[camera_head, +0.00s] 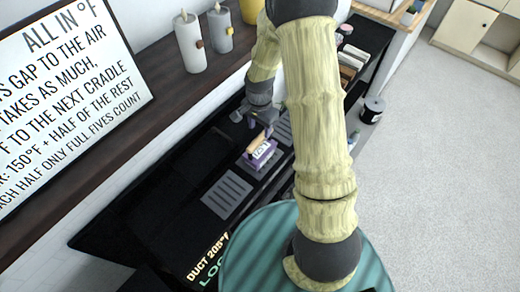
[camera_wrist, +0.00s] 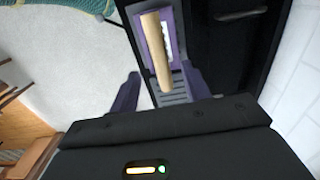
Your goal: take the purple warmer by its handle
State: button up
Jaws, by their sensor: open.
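The purple warmer (camera_head: 255,163) sits on the black bench in the head view, between grey slotted panels, with a pale label on it. Its tan bar handle (camera_head: 257,143) is on its upper side. In the wrist view the warmer (camera_wrist: 140,44) is at the top centre, and its handle (camera_wrist: 157,50) runs down toward my gripper (camera_wrist: 160,72). The purple fingers are open, one on each side of the handle's near end, with gaps on both sides. In the head view my gripper (camera_head: 260,124) is just behind the handle, and my arm hides part of the bench.
A dark pot (camera_head: 372,108) is right of my arm. A slotted panel (camera_head: 226,193) lies left of the warmer. Open floor (camera_head: 450,180) is on the right.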

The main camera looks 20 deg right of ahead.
aim_at(260, 138)
jog(key=shift+f+p, duration=0.45)
jog(key=shift+f, duration=1.4)
jog(key=shift+f, duration=0.1)
jog(key=shift+f+p, duration=0.55)
jog(key=shift+p, duration=0.1)
jog(key=shift+f+p, duration=0.8)
jog(key=shift+f, duration=1.15)
grip_shut()
